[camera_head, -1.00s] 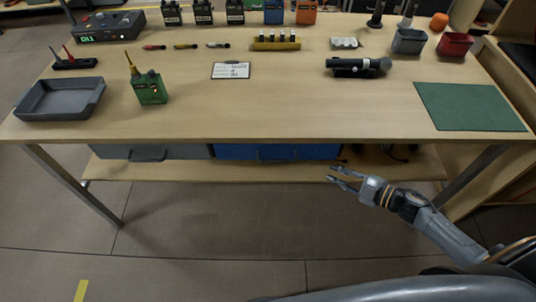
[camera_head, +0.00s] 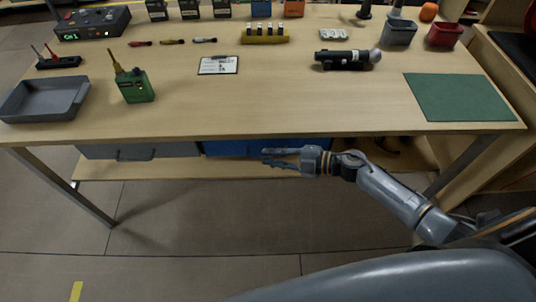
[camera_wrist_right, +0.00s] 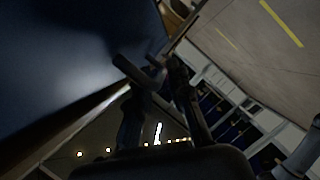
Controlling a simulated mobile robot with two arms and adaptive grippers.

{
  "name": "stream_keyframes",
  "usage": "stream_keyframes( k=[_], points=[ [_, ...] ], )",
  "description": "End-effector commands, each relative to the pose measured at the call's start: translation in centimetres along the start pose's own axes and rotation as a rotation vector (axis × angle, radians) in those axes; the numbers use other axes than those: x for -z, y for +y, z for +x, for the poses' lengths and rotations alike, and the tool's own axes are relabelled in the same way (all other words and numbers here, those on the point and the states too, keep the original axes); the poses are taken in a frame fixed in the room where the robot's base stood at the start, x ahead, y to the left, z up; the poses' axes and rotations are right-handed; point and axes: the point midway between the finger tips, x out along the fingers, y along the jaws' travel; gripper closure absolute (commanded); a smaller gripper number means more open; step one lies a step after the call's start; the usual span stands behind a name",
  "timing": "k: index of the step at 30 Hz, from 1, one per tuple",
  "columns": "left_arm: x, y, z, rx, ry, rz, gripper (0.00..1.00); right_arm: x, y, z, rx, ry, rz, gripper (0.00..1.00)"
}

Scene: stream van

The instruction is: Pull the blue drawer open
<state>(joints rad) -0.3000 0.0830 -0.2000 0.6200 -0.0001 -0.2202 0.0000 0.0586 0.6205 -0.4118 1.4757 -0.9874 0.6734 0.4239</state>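The blue drawer (camera_head: 226,147) hangs under the workbench top in the head view, closed as far as I can see. My right gripper (camera_head: 265,156) is in front of its right part and covers the place of its handle. The fingers look apart, with a narrow gap between them. In the right wrist view the blue drawer front (camera_wrist_right: 65,55) fills the left side. The dark fingers of my right gripper (camera_wrist_right: 150,68) are close to it. I cannot tell whether they touch the handle. My left gripper is not in view.
A grey drawer (camera_head: 110,151) sits left of the blue one. The workbench (camera_head: 300,105) overhangs both, with a lower shelf (camera_head: 190,167) below. A green mat (camera_head: 460,97), a grey tray (camera_head: 45,99) and several tools lie on top. The floor in front is clear.

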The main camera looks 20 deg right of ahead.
Motion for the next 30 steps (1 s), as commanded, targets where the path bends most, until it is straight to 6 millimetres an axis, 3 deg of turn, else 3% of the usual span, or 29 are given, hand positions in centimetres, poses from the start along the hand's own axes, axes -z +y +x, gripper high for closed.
stream_keyframes(
  k=[6, 14, 17, 30],
  points=[
    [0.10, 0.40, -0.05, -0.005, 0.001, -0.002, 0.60, 0.00, -0.01, 1.43, 0.000, 0.000, 0.000, 0.81],
    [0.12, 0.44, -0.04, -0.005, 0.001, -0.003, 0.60, 0.00, -0.01, 1.50, 0.000, 0.000, 0.000, 0.81],
    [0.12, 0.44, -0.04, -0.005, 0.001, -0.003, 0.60, 0.00, -0.01, 1.48, 0.000, 0.000, 0.000, 1.00],
    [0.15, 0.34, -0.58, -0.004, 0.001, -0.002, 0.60, 0.66, -0.35, 1.18, 0.002, -0.001, 0.002, 1.00]
  ],
)
